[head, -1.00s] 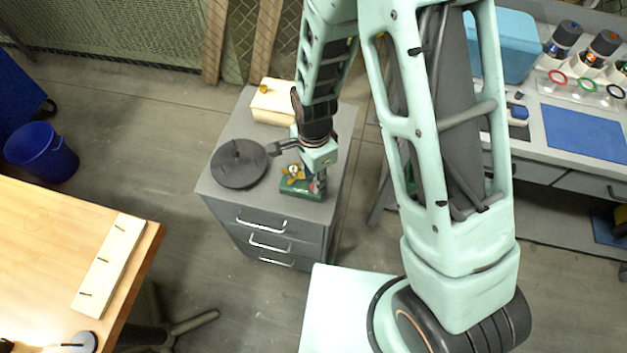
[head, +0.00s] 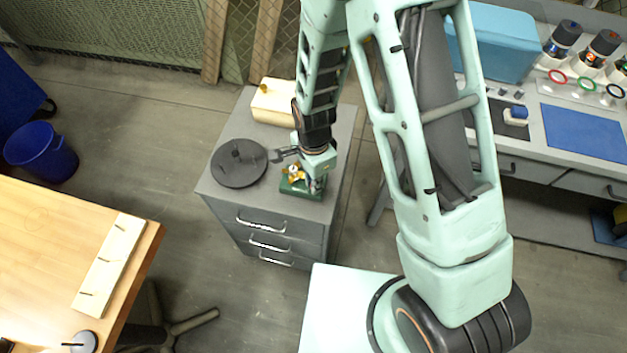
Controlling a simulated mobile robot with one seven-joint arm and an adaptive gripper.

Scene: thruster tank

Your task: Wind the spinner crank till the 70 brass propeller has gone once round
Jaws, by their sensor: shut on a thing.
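The brass propeller (head: 293,171) shows on a small green base (head: 300,190) on top of the grey drawer cabinet. My gripper (head: 314,182) points down at the right side of this device, close to the propeller. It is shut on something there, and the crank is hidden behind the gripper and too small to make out. The "70" marking cannot be read at this size.
A round dark plate with a post (head: 239,163) lies left of the device on the cabinet top (head: 215,192). A cream box with a brass knob (head: 274,101) stands behind. A wooden table (head: 40,230) is at the left, and a workbench (head: 560,120) at the right.

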